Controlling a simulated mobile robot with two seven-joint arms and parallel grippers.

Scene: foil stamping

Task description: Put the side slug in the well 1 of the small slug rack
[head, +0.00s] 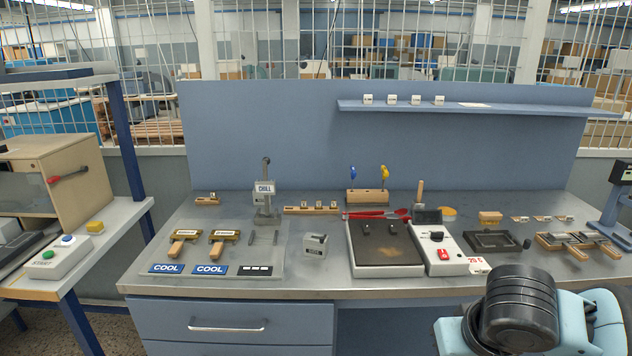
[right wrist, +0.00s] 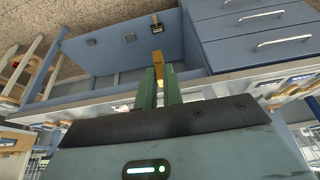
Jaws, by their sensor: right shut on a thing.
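In the right wrist view my right gripper (right wrist: 159,84) is shut on a small brass-coloured piece (right wrist: 157,59), which sticks out beyond the green fingertips. It may be the side slug; no marking on it can be read. In the head view a small wooden rack (head: 207,200) stands at the back left of the bench with a small block in it. A longer wooden rack (head: 311,210) with several small blocks stands right of the chill stand. I cannot tell for sure which is the small slug rack, and well numbers are too small to read. My left gripper is in neither view.
The chill stand (head: 266,205) rises between the two racks. Two wooden-handled tools (head: 184,244) lie on the mat in front. A hot plate (head: 385,268), red tongs (head: 376,214) and a control box (head: 440,248) fill the middle. My right arm covers the lower right.

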